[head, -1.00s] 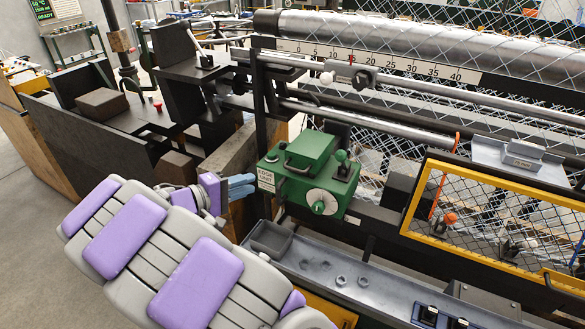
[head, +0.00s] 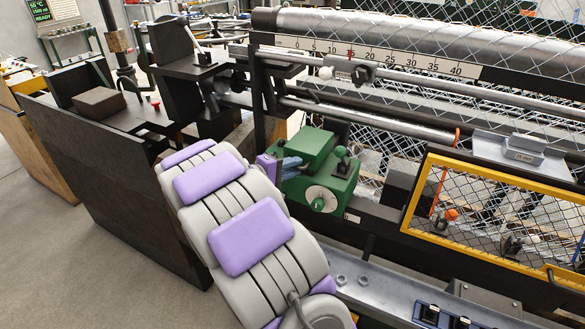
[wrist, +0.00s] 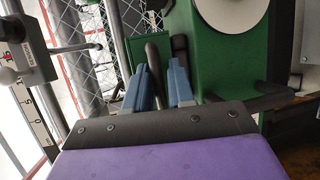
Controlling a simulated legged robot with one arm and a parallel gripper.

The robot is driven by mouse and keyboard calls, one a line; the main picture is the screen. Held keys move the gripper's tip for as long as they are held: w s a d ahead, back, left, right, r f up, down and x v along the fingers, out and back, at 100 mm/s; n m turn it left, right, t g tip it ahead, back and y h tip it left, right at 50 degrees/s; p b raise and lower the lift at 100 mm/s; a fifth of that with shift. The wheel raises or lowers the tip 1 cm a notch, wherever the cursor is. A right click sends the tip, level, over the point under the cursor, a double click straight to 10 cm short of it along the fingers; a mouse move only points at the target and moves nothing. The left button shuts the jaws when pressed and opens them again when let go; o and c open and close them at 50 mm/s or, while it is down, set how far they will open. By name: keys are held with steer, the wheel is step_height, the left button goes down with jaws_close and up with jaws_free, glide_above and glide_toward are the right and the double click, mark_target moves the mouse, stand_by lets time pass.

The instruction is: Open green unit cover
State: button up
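The green unit (head: 330,185) is a green box with a white round dial on its front. Its raised green cover (head: 312,145) lies flat on top and looks closed. My gripper (head: 291,163) is at the cover's left side, its blue fingers close to the cover handle. In the wrist view, the two blue fingers of my gripper (wrist: 158,66) are apart, and a dark grey handle bar (wrist: 152,55) shows between or just beyond their tips. I cannot tell whether a finger touches it. My arm hides the unit's left side in the head view.
A yellow-framed mesh guard (head: 425,195) is to the right. A metal tray (head: 375,290) with nuts lies in front. A scaled rail (head: 400,65) runs behind.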

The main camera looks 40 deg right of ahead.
steer(key=shift+d, duration=0.15)
jaws_close()
steer(key=shift+f, duration=0.1)
stand_by(0.3)
